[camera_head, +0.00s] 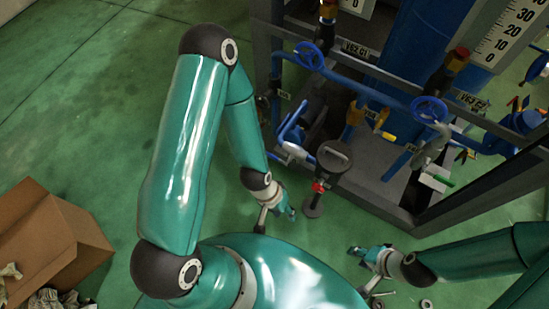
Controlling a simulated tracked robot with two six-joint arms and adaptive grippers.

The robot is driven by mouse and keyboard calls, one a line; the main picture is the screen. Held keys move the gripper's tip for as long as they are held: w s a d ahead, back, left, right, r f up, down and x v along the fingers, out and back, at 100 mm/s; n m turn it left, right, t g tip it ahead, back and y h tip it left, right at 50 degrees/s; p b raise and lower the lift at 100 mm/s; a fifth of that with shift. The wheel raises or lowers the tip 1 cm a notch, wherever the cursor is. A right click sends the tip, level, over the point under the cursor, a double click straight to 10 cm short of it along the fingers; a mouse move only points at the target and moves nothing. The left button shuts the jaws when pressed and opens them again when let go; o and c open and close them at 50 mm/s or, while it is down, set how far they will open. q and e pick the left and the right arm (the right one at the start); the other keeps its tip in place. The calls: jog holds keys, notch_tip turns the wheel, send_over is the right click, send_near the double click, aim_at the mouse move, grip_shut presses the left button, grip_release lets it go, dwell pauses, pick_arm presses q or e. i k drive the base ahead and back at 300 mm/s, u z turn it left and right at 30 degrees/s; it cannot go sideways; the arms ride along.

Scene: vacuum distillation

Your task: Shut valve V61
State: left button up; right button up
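A blue handwheel (308,56) sits on the rack's blue pipe at the upper middle, near a tag that seems to read V62. A second blue handwheel (429,110) is on the same pipe further right, near another tag. A small tag (284,95) at the rack's left is too small to read, so I cannot tell which valve is V61. My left gripper (277,218) is open and empty over the floor, below and left of the rack. My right gripper (360,271) is open and empty, below the rack's front corner, apart from any valve.
A dark round-topped stand with a red part (318,188) rises between my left gripper and the rack. Yellow valve handles (381,118) and blue pipes crowd the rack. A cardboard box (50,240) lies at left. Green floor (80,110) is clear at upper left.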

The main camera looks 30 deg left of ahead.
aim_at(272, 156)
jog(key=z, duration=1.25)
jog(key=i, duration=0.15)
jog(key=u, duration=2.85)
jog(key=i, duration=0.15)
jog(key=u, duration=1.95)
jog(key=k, duration=0.45)
jog(key=u, duration=1.95)
jog(key=i, duration=0.1)
jog(key=z, duration=3.5)
jog(key=k, duration=0.3)
jog(key=z, duration=0.75)
